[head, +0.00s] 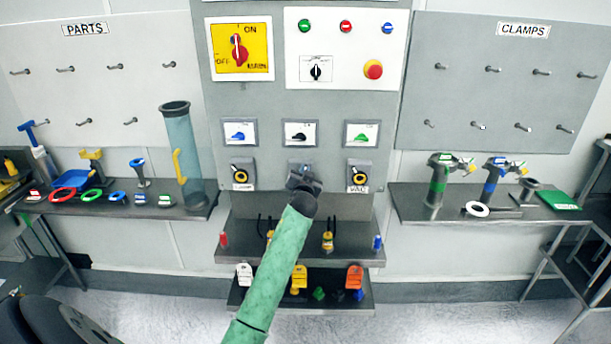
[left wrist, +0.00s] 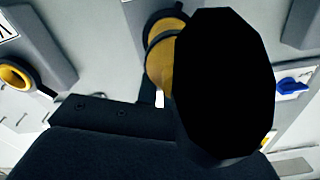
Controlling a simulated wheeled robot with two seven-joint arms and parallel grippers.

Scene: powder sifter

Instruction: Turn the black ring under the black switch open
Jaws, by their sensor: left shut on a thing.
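The black switch (head: 300,133) sits in the middle of a row of three on the grey panel, between a blue one and a green one. My left gripper (head: 303,180) is right below it, at the panel, and covers most of the black ring there. In the left wrist view the black ring (left wrist: 160,27) shows in part, with yellow beside it, next to large dark shapes that hide the fingertips. The left gripper is shut on the black ring. The ring's turn angle cannot be made out. My right gripper is not in view.
Similar dials, the left one (head: 241,175) and the right one (head: 359,175), flank the middle dial closely. Shelves (head: 225,256) with small parts lie below. Side tables hold a clear tube (head: 183,150) at left and clamps (head: 438,185) at right.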

